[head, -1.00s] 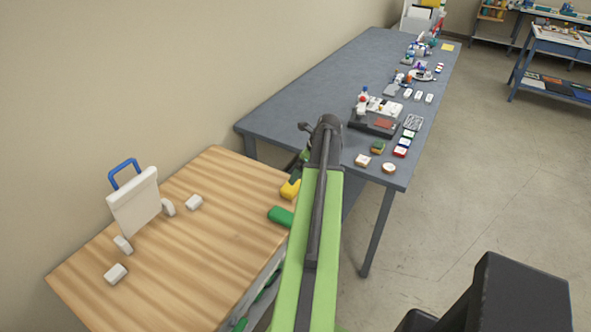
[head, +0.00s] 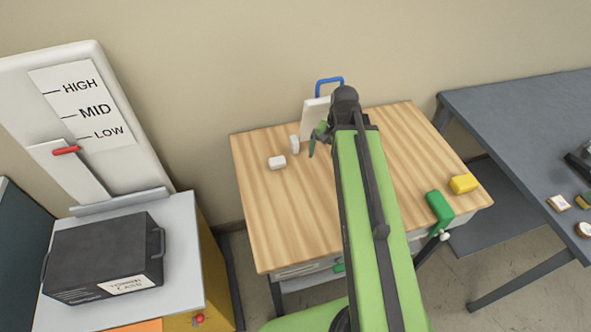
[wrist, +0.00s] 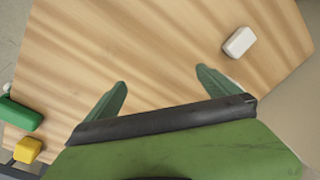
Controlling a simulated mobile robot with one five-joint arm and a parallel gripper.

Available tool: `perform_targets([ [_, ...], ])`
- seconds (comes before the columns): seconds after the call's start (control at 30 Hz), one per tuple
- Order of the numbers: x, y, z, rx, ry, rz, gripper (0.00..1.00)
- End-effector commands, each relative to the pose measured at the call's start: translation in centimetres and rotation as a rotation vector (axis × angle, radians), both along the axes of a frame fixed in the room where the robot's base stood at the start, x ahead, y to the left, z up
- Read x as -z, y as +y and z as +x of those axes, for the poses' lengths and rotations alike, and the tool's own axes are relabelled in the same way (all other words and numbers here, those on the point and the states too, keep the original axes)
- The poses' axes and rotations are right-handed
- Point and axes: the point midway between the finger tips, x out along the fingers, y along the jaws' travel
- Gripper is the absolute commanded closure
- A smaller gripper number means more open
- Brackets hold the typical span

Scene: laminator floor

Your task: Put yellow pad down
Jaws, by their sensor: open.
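The yellow pad (head: 464,184) is a small yellow block lying on the wooden table near its right edge, beside a green block. It also shows at the lower left of the wrist view (wrist: 28,150). My gripper (wrist: 162,80) is open and empty above the wooden tabletop, well apart from the pad. In the head view my gripper (head: 317,139) is over the back part of the table, partly hidden by my arm.
The wooden table (head: 275,215) also bears a green block (head: 439,208), white blocks (head: 277,162) and a white panel with a blue handle (head: 329,84). A machine with a black box (head: 105,258) stands left. A grey table (head: 520,110) stands right. The table's middle is clear.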

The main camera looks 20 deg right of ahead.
Motion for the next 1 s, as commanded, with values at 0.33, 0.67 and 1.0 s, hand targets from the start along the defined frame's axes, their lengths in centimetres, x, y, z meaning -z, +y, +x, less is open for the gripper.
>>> perform_targets([
  [0.33, 0.1, 13.7, -1.8, -0.688, 0.026, -0.084, 0.00],
  [0.67, 0.1, 13.5, -1.7, -0.687, 0.025, -0.083, 0.00],
  [1.0, 0.1, 13.5, -1.6, -0.685, 0.024, -0.083, 0.24],
])
